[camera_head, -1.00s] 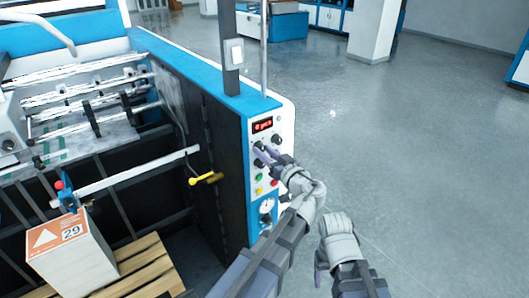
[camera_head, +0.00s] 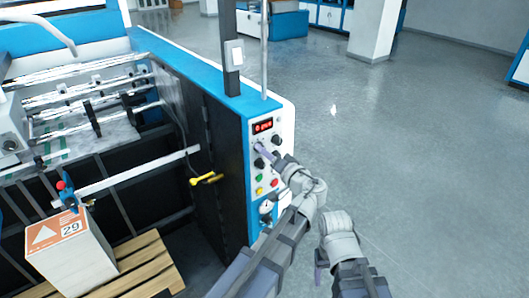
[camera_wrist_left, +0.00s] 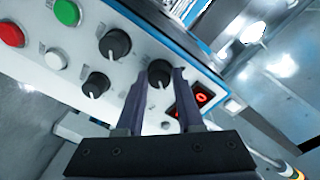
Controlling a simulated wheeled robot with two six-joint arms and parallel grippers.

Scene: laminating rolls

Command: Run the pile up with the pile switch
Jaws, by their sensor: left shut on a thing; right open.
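The control panel (camera_head: 264,180) is on the end of the blue and white machine. My left gripper (camera_head: 262,148) reaches its upper part, just under the red display (camera_head: 263,127). In the left wrist view, the fingers (camera_wrist_left: 157,90) are shut on a black knob (camera_wrist_left: 160,71) beside the display (camera_wrist_left: 202,97). Its label cannot be read, so I cannot tell whether it is the pile switch. A white and orange carton marked 29 (camera_head: 70,258) stands on a wooden pallet (camera_head: 150,268). My right gripper (camera_head: 320,268) is open and empty, right of the panel; its fingers are partly hidden.
Other black knobs (camera_wrist_left: 115,43) and green (camera_wrist_left: 67,12) and red (camera_wrist_left: 11,33) buttons are close to the left fingers. A yellow handle (camera_head: 205,179) sticks out from the machine's side. The floor to the right (camera_head: 430,170) is clear.

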